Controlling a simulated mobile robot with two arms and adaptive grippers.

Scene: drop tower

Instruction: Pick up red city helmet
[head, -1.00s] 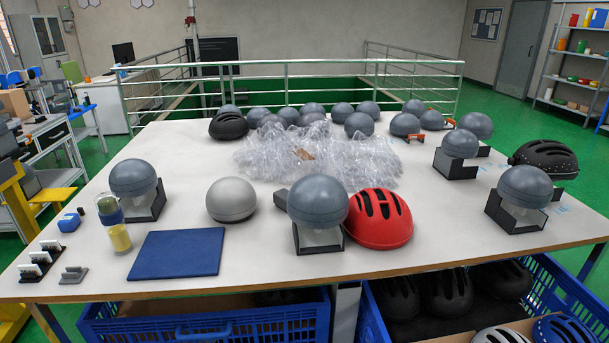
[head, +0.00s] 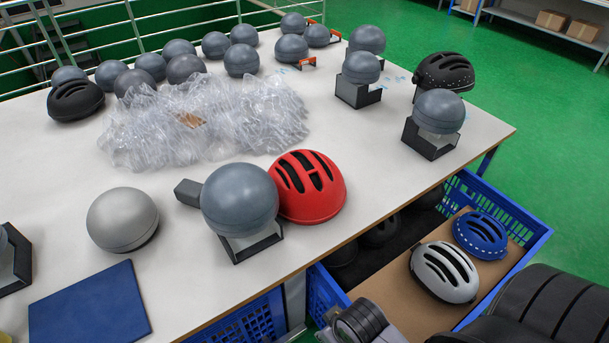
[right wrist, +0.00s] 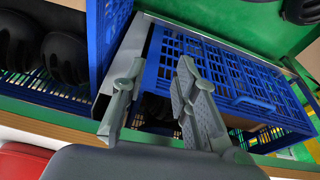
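The red city helmet (head: 318,200), with dark vents, rests on the white table (head: 400,190) near its front edge in the head view. It sits just right of a grey ball (head: 240,197) on a black stand and looks close to or touching it. A red curved surface, likely this helmet (right wrist: 20,162), shows at the lower left of the right wrist view. My right gripper (right wrist: 160,68) is open and empty, its fingers apart in front of a blue crate. My left gripper is not in view.
A blue crate (head: 500,210) below the table edge holds a silver helmet (head: 444,272) and a blue helmet (head: 480,236). A light grey ball (head: 122,219), clear plastic wrap (head: 205,125) and a blue mat (head: 90,303) lie on the table.

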